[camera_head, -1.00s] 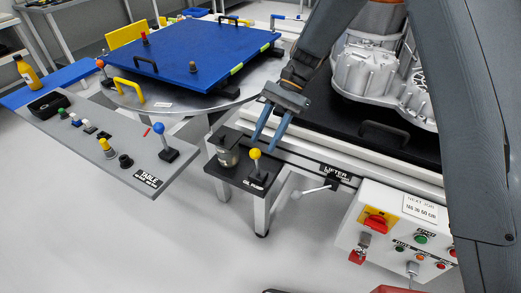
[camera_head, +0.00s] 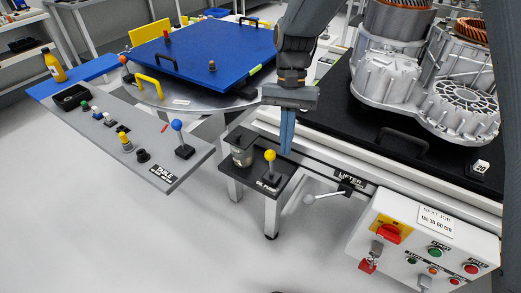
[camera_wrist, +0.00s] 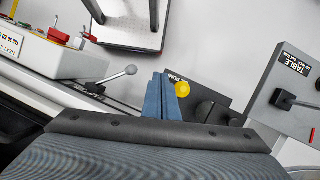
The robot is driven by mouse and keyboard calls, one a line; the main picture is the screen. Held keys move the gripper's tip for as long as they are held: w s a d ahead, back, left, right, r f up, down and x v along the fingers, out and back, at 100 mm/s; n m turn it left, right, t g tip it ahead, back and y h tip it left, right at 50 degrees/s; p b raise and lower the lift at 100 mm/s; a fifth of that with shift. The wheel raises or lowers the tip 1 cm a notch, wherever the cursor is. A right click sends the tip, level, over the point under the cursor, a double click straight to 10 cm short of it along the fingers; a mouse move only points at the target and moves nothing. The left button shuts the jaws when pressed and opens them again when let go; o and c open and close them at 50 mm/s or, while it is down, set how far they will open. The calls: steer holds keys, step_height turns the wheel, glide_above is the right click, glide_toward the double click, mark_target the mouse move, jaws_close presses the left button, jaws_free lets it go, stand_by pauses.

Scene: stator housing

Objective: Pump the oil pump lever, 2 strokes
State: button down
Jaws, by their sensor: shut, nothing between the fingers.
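The oil pump lever (camera_head: 270,162) has a yellow ball knob and stands upright on a small black shelf (camera_head: 250,187) labelled as the oil pump. My gripper (camera_head: 286,140) points down with its blue fingers closed together, just behind and to the right of the yellow knob. In the wrist view the shut fingers (camera_wrist: 160,97) are beside the yellow knob (camera_wrist: 183,89), at its left. I cannot tell whether they touch it. The lever's shaft is mostly hidden below the knob in the wrist view.
A grey panel (camera_head: 150,165) with a blue-knobbed lever (camera_head: 180,138) lies left. A silver housing (camera_head: 440,90) stands behind right.

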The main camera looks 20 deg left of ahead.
steer(key=s+a+r+n+t+h, duration=0.1)
steer(key=s+a+r+n+t, duration=0.25)
steer(key=a+n, duration=0.2)
steer(key=s+a+r+n+t+h, duration=0.1)
steer(key=s+a+r+n+t, duration=0.1)
steer(key=s+a+n+t, duration=0.4)
steer(key=w+d+f+m+g+p, duration=0.2)
steer(key=w+f, duration=0.4)
steer(key=f, duration=0.3)
steer(key=shift+w+d+p, duration=0.4)
steer(key=shift+d+p, duration=0.4)
steer(key=shift+d, duration=0.5)
steer(key=shift+w, duration=0.1)
steer(key=shift+w+d+r, duration=0.2)
steer(key=shift+w, duration=0.45)
steer(key=shift+w+d+r, duration=0.15)
steer(key=shift+w+r, duration=0.05)
steer(key=shift+w, duration=0.4)
